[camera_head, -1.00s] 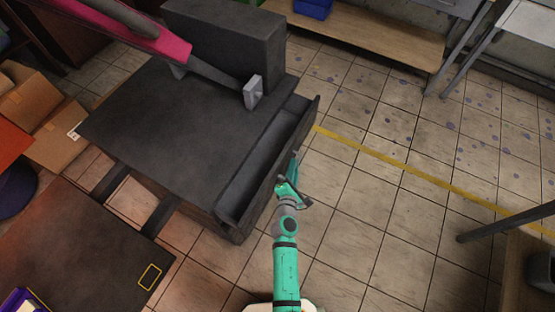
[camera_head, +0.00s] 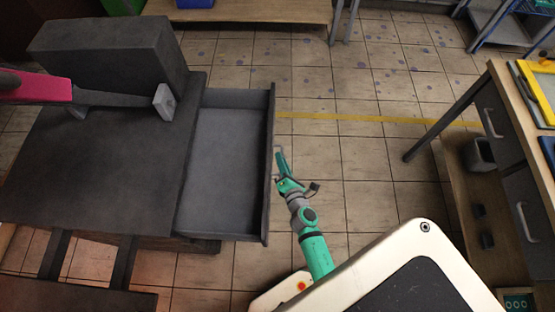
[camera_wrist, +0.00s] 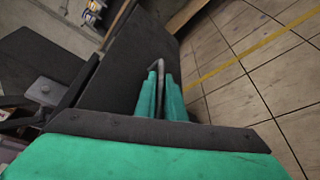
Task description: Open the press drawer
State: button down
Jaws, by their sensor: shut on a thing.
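The press (camera_head: 90,170) is a dark grey block with a raised back part, at the left in the head view. Its drawer (camera_head: 225,165) is pulled well out to the right and its inside is empty. My green gripper (camera_head: 279,158) is at the middle of the drawer's outer front. In the wrist view my gripper (camera_wrist: 160,90) is shut on the grey drawer handle (camera_wrist: 152,63), a bent bar on the dark drawer front (camera_wrist: 140,60).
A pink lever (camera_head: 35,88) lies above the press top. A wooden workbench (camera_head: 520,140) with grey drawers stands at the right, and a wooden shelf (camera_head: 245,10) at the back. Tiled floor with a yellow line (camera_head: 350,118) is clear right of the drawer.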

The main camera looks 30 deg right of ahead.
jog(key=shift+r, duration=0.1)
jog(key=c, duration=2.1)
grip_release()
jog(key=shift+s, duration=0.1)
jog(key=v, duration=1)
jog(key=shift+s+a, duration=0.1)
jog(key=shift+s, duration=0.2)
